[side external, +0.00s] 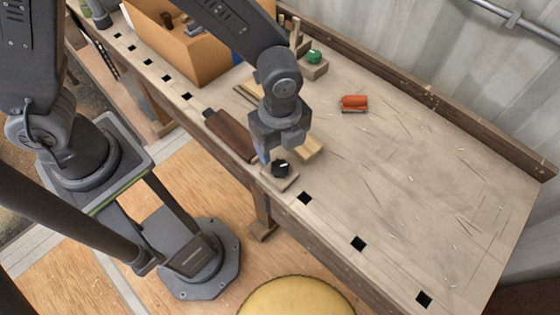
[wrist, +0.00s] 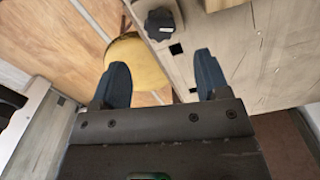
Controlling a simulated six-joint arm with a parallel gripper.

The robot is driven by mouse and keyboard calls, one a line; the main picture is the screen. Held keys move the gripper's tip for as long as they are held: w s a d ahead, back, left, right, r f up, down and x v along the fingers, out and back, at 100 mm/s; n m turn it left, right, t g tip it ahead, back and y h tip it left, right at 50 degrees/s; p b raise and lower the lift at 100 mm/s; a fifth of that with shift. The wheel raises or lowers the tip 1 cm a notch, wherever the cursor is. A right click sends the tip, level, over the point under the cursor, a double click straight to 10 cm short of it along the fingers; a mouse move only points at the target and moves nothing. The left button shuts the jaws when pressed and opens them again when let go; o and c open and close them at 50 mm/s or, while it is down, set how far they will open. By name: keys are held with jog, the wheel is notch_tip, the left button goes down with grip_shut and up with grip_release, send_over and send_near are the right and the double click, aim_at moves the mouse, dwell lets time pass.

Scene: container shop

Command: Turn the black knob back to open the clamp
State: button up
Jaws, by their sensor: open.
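The black knob (side external: 281,168) sits on a small pale wooden block (side external: 285,184) at the front edge of the workbench. A small light mark shows on the knob's top. In the wrist view the black knob (wrist: 160,24) is at the top, beyond the fingertips and not between them. My gripper (side external: 276,150) is just above and behind the knob in the side view. In the wrist view my gripper (wrist: 162,72) has its two dark blue fingers spread wide with nothing between them. The clamp's jaws cannot be made out.
A green knob (side external: 314,56) on a block stands at the bench's back. A pale wood piece (side external: 310,149) lies beside my gripper, and a dark board (side external: 231,135) left of it. An orange-red object (side external: 354,103) lies behind. The bench's right side is clear. A yellow round stool (side external: 295,297) stands below.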

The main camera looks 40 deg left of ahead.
aim_at(280, 166)
notch_tip(280, 166, down, 8)
jog(key=shift+f, duration=0.1)
dwell(0.4)
jog(key=c, duration=0.9)
jog(key=shift+c, duration=0.2)
